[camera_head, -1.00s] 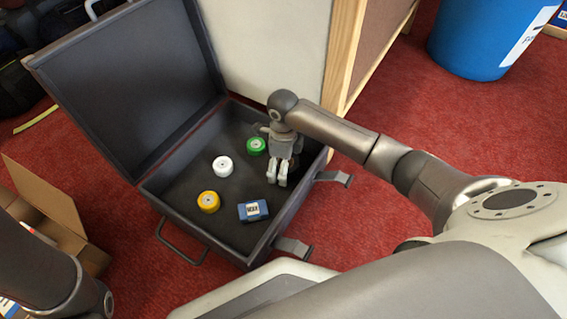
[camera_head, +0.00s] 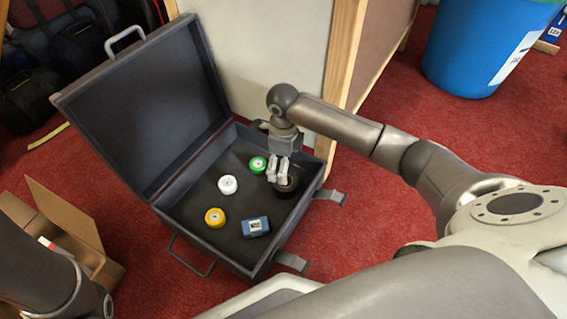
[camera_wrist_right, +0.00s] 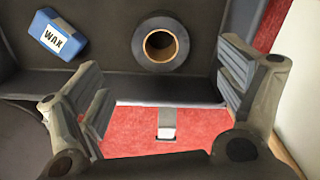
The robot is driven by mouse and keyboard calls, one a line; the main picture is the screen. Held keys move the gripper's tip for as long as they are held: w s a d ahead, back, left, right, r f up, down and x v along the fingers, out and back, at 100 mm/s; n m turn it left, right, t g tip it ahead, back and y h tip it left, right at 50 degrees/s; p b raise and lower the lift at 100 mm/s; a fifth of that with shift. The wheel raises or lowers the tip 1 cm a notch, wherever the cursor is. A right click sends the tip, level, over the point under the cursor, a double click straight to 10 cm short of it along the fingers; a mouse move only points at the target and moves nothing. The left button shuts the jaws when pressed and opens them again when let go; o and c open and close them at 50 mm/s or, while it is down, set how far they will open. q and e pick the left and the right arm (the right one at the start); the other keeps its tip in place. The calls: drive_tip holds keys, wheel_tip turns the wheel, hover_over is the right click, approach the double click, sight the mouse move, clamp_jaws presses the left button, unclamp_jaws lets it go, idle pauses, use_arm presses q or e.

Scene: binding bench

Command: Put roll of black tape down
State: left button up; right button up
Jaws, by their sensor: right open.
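The roll of black tape (camera_head: 291,187) lies flat on the floor of the open dark case (camera_head: 172,198), near its right wall. It also shows in the right wrist view (camera_wrist_right: 184,42), with a tan core ring. My right gripper (camera_head: 277,180) is inside the case beside the roll, partly in front of it in the head view. In the right wrist view its fingers (camera_wrist_right: 165,95) are spread wide with nothing between them, and the roll sits apart beyond them. My left arm shows at lower left, but its gripper is out of the picture.
The case also holds a green roll (camera_head: 258,165), a white roll (camera_head: 227,184), a yellow roll (camera_head: 215,217) and a blue wax box (camera_head: 256,227). The raised lid (camera_head: 150,110) stands at the back left. A cardboard box (camera_head: 70,220) is at left, a blue bin (camera_head: 480,50) at right.

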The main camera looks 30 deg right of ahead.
drive_tip(key=shift+r, duration=0.75)
